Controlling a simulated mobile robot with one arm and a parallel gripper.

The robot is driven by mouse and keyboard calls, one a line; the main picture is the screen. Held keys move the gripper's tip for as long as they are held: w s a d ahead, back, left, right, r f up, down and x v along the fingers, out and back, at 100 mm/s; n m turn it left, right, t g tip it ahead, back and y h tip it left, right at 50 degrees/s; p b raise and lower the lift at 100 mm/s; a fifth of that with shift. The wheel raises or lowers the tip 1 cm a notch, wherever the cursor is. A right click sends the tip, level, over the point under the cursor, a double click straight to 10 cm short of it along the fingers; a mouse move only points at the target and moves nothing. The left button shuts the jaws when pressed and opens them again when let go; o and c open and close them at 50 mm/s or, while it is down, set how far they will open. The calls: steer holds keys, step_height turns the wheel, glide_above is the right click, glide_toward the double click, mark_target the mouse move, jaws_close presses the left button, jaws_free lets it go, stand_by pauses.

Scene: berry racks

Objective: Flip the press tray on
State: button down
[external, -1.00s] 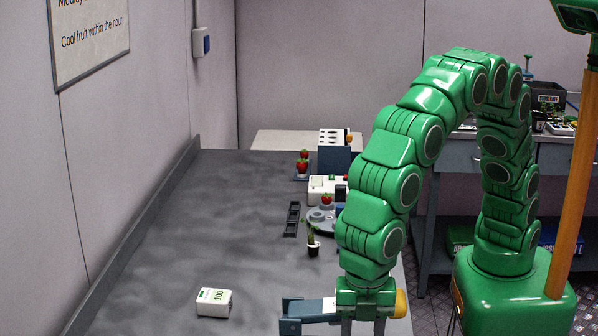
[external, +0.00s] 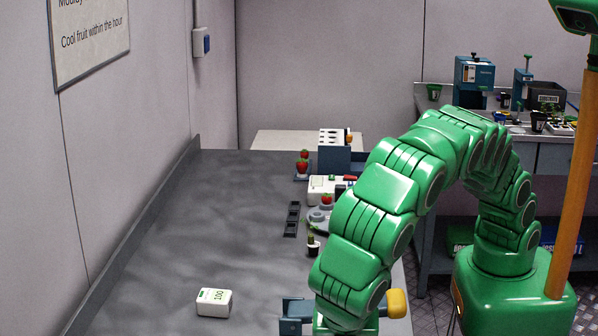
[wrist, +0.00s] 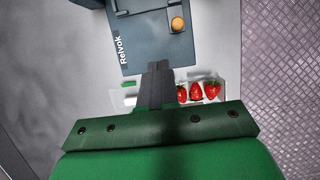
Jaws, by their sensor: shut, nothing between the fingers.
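In the wrist view, a dark blue-grey device marked "Relvok" (wrist: 140,55), which I take to be the press tray, fills the top middle, with an orange knob (wrist: 177,25) at its upper right. In the external view, a blue part (external: 296,311) and the yellow-orange knob (external: 397,304) show at the bottom edge, either side of my arm. My gripper (wrist: 158,66) is shut and empty, its fingertips overlapping the device's near edge in the wrist view. I cannot tell whether they touch. In the external view my gripper is hidden.
A pale tray (wrist: 218,90) with strawberries (wrist: 196,92) lies beside my fingers. A white box marked 100 (external: 214,302) stands on the dark table (external: 160,240) at left. The table's left side is mostly clear.

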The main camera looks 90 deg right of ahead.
steer(key=shift+s+a+f, duration=0.15)
steer(key=shift+s+a, duration=0.05)
steer(key=shift+a, duration=0.05)
steer(key=x, duration=0.3)
steer(key=d+x, duration=0.1)
steer(key=x, duration=0.6)
steer(key=shift+d+r, duration=0.2)
steer(key=shift+r, duration=0.05)
steer(key=shift+d, duration=1.45)
